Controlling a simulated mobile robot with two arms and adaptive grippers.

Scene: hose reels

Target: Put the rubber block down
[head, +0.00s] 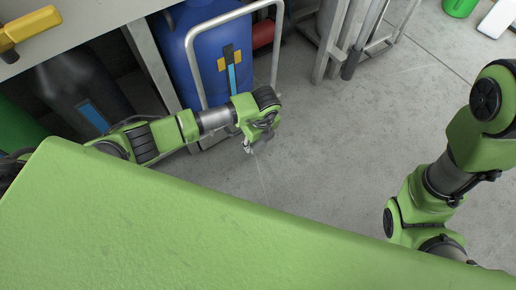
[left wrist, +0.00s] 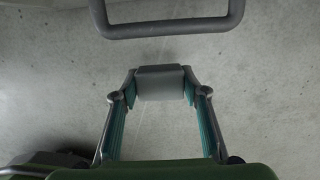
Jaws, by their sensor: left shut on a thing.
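The rubber block (left wrist: 160,83) is a small grey block in the middle of the left wrist view. My left gripper (head: 249,145) is shut on it, with one finger on each side of the block. Bare concrete floor shows behind the block; I cannot tell how high above the floor it is. In the head view the left gripper hangs over the floor in front of the blue drum, and the block is too small to make out there. My right arm shows at the right of the head view, but its gripper does not.
A blue drum (head: 210,55) stands behind a pale tubular frame (head: 190,58) beside my left arm. A grey tube frame (left wrist: 170,27) crosses the top of the left wrist view. A table leg (head: 150,62) is at the left. The concrete floor (head: 340,150) in the middle is clear.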

